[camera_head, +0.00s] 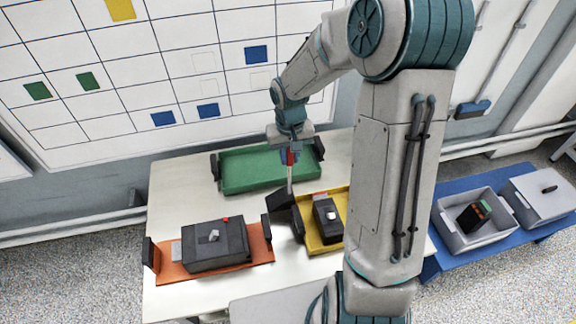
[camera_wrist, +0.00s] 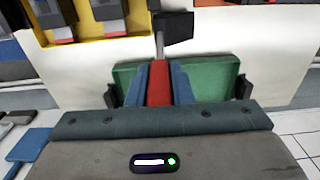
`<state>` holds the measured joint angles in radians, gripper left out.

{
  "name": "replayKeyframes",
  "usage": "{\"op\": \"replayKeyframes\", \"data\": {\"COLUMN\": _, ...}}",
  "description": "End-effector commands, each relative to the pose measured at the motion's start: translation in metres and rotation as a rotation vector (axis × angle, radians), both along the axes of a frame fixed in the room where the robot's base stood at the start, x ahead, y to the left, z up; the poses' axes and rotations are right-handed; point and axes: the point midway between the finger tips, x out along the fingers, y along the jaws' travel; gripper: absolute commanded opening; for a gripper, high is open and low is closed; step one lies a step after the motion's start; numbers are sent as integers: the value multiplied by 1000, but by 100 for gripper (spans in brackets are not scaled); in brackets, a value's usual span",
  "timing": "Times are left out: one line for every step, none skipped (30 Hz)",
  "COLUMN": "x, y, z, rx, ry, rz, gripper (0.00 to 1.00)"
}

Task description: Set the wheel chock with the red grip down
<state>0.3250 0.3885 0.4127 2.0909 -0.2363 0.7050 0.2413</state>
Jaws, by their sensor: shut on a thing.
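The wheel chock (camera_head: 284,213) is a dark wedge on a thin metal rod with a red grip (camera_head: 291,157). My gripper (camera_head: 290,160) is shut on the red grip, and the rod hangs down from it over the white table. In the wrist view the red grip (camera_wrist: 159,84) sits between my two blue-grey fingers (camera_wrist: 159,86), and the dark chock (camera_wrist: 176,28) shows beyond the rod against bare white table. In the head view the chock overlaps the left edge of the yellow tray (camera_head: 312,247). I cannot tell whether it touches the table.
An empty green tray (camera_head: 235,186) lies at the table's back. The yellow tray holds dark breaker units (camera_head: 327,222). An orange tray (camera_head: 262,258) at front left carries a dark box (camera_head: 215,247). Grey bins (camera_head: 478,243) stand on a blue bench (camera_head: 430,268) to the right.

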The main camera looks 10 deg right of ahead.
Motion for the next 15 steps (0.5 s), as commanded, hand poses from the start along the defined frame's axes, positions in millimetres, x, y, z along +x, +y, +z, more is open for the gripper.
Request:
{"op": "replayKeyframes", "data": {"x": 1, "y": 1, "z": -1, "rx": 0, "ry": -2, "rz": 1, "gripper": 0}}
{"op": "replayKeyframes", "data": {"x": 1, "y": 1, "z": -2, "rx": 0, "ry": -3, "rz": 1, "gripper": 0}}
{"op": "replayKeyframes", "data": {"x": 1, "y": 1, "z": -4, "rx": 0, "ry": -3, "rz": 2, "gripper": 0}}
{"op": "replayKeyframes", "data": {"x": 1, "y": 1, "z": -7, "rx": 0, "ry": -2, "rz": 2, "gripper": 0}}
{"op": "replayKeyframes", "data": {"x": 0, "y": 1, "z": -9, "rx": 0, "ry": -1, "rz": 2, "gripper": 0}}
{"op": "replayKeyframes", "data": {"x": 0, "y": 2, "z": -14, "rx": 1, "ry": 0, "rz": 3, "gripper": 0}}
{"op": "replayKeyframes", "data": {"x": 0, "y": 2, "z": -17, "rx": 1, "ry": -1, "rz": 3, "gripper": 0}}
{"op": "replayKeyframes", "data": {"x": 0, "y": 2, "z": -21, "rx": 1, "ry": -1, "rz": 4, "gripper": 0}}
{"op": "replayKeyframes", "data": {"x": 0, "y": 2, "z": -26, "rx": 0, "ry": 0, "rz": 5, "gripper": 0}}
{"op": "replayKeyframes", "data": {"x": 0, "y": 2, "z": -30, "rx": 1, "ry": -1, "rz": 5, "gripper": 0}}
{"op": "replayKeyframes", "data": {"x": 0, "y": 2, "z": -33, "rx": 1, "ry": -1, "rz": 5, "gripper": 0}}
{"op": "replayKeyframes", "data": {"x": 0, "y": 2, "z": -36, "rx": 0, "ry": -1, "rz": 6, "gripper": 0}}
{"op": "replayKeyframes", "data": {"x": 0, "y": 2, "z": -38, "rx": 0, "ry": -2, "rz": 5, "gripper": 0}}
{"op": "replayKeyframes", "data": {"x": 1, "y": 2, "z": -38, "rx": 0, "ry": -3, "rz": 5, "gripper": 0}}
{"op": "replayKeyframes", "data": {"x": 1, "y": 2, "z": -39, "rx": 0, "ry": -4, "rz": 4, "gripper": 0}}
